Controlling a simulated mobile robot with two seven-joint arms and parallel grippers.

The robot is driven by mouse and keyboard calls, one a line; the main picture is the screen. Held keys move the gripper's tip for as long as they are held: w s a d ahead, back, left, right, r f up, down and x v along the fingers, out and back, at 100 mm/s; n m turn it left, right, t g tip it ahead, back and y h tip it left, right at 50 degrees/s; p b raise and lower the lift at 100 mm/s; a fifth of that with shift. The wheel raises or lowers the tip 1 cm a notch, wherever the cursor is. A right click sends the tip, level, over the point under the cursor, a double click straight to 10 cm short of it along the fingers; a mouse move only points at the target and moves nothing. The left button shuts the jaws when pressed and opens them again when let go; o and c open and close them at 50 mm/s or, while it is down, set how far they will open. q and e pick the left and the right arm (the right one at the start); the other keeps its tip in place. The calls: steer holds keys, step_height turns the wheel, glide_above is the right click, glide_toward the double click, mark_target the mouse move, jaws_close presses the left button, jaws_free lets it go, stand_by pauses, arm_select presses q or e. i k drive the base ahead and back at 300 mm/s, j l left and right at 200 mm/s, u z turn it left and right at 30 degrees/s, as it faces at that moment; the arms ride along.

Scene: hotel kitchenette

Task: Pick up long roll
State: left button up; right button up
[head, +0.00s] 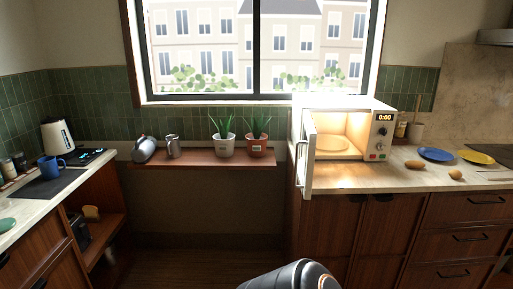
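Two small brown bread-like pieces lie on the right counter. The left one (414,164) looks slightly longer and lies to the right of the open microwave. The other one (456,175) looks rounder and lies nearer the counter's front edge, below the plates. Both are small in the picture, so I cannot tell for sure which is the long roll. Neither of my grippers shows in the head view. Only a grey rounded part of my own body shows at the bottom middle.
The microwave (381,138) is lit, with its door (307,155) swung out past the counter's front edge. A blue plate (436,154) and a yellow plate (477,156) lie behind the pieces. Two potted plants (224,146) (257,147) stand on the wall shelf. The middle floor is clear.

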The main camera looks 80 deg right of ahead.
mark_target(415, 165)
steer(key=z, duration=3.85)
